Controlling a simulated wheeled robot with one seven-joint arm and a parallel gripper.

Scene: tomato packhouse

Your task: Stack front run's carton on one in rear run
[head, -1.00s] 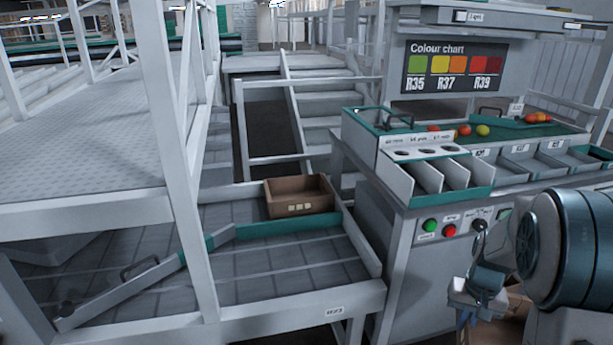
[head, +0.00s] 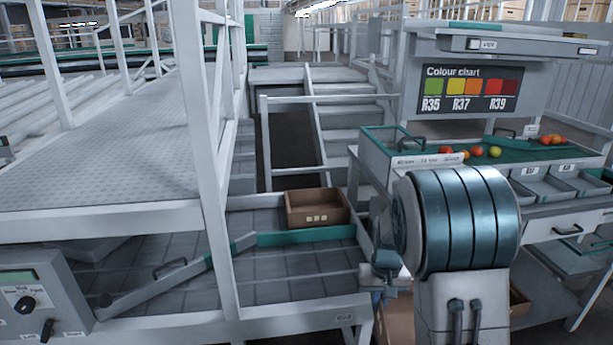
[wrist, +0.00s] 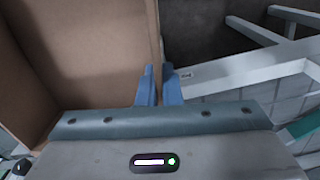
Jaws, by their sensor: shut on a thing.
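My gripper (head: 388,272) is shut on the wall of a brown open carton (head: 396,322), which hangs low beside the front deck, partly hidden by my arm. In the wrist view, the blue fingers (wrist: 158,88) pinch the wall of this carton (wrist: 85,60). Another brown open carton (head: 305,217) sits upright in the rear run (head: 247,218), behind the teal divider (head: 305,237) and left of my gripper. The front run (head: 300,266), in front of the divider, shows bare grey deck.
A grey diagonal bar with a handle (head: 165,282) crosses the front run. A white post (head: 205,160) stands before the deck. The grading bench (head: 560,222) with trays and tomatoes stands at right. A control box (head: 40,300) is at lower left.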

